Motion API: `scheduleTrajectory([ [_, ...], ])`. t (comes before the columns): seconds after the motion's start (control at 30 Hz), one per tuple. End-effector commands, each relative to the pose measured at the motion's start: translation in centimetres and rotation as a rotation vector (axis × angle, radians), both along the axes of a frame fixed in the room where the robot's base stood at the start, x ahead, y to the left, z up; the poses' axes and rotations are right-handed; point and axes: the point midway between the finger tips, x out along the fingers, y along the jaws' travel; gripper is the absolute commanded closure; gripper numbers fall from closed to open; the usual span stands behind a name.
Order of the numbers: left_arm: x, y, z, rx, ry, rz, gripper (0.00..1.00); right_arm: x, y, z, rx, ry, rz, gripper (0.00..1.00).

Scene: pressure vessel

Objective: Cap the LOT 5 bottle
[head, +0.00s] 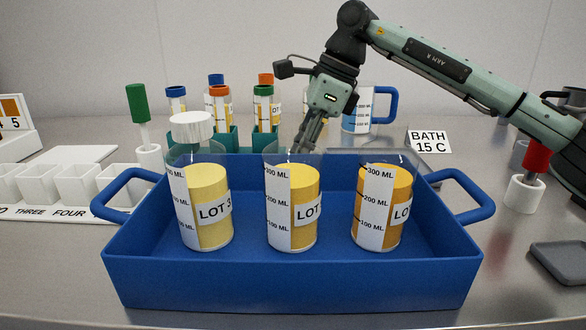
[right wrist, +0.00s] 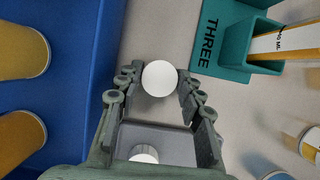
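Three clear bottles with yellow-orange contents stand upright in the blue tray (head: 290,292). The left one, marked LOT 3 (head: 206,205), wears a white cap (head: 191,130). The middle bottle (head: 292,215) and right bottle (head: 382,212) have no cap; their lot numbers are turned out of sight. My right gripper (head: 305,145) points down behind the middle bottle, its tips partly hidden. My left gripper is not in view.
A second white round piece (right wrist: 143,153) shows over a grey pad (right wrist: 170,140). A teal rack (right wrist: 222,50) with tubes stands behind the tray. A blue-handled beaker (head: 360,110) and BATH 15 C sign (head: 430,142) are behind. White cups (head: 75,187) stand left.

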Motion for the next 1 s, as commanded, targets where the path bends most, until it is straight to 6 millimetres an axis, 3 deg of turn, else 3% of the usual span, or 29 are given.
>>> scheduleTrajectory([
  [0.43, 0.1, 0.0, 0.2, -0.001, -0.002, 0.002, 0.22, 0.0, 0.0, 0.6, 0.001, -0.002, 0.000, 0.75],
  [0.8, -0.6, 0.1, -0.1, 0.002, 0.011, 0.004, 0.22, 0.0, 0.1, 7.4, 0.001, -0.003, 0.000, 0.75],
  [1.0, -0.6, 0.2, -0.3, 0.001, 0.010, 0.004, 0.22, 0.0, 0.0, 9.7, 0.000, 0.000, 0.000, 0.75],
])
